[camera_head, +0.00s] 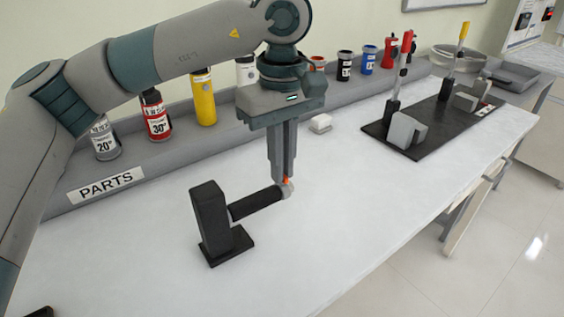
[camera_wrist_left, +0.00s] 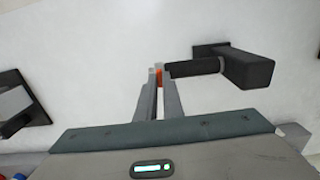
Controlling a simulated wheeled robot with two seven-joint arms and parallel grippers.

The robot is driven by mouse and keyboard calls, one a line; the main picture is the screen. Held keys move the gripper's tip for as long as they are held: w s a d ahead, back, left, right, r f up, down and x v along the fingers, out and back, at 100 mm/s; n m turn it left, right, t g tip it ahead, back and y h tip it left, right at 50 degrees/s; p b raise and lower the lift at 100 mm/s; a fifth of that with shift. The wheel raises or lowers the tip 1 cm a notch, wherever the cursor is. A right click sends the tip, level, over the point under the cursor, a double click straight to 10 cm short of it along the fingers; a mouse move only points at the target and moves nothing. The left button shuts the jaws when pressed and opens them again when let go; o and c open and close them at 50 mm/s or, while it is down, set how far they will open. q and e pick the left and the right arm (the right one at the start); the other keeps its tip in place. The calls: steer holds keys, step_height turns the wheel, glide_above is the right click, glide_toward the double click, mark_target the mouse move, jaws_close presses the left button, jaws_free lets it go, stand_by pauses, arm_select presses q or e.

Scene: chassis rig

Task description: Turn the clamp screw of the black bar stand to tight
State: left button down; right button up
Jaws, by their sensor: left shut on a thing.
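The black bar stand (camera_head: 211,222) is upright on the white table, with a dark horizontal bar (camera_head: 258,203) reaching right from it. At the bar's end is a light grey round piece with a small orange part, the clamp screw (camera_head: 287,182). My left gripper (camera_head: 285,180) points down from above and is shut on the clamp screw. In the left wrist view the orange screw (camera_wrist_left: 159,76) sits between the two fingertips, next to the end of the bar; the stand (camera_wrist_left: 246,69) is to the right. The fingers hide part of the screw. My right gripper is not in view.
A grey ledge labelled PARTS (camera_head: 105,185) holds several bottles along the back. A black plate (camera_head: 424,133) with clamps and posts stands at the right.

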arm_select(q)
steer(key=c, duration=1.9)
jaws_free()
steer(key=shift+o, duration=0.2)
steer(key=shift+r, duration=0.1)
step_height(320, 180, up, 17)
steer(key=shift+p, duration=0.45)
steer(key=shift+r, duration=0.1)
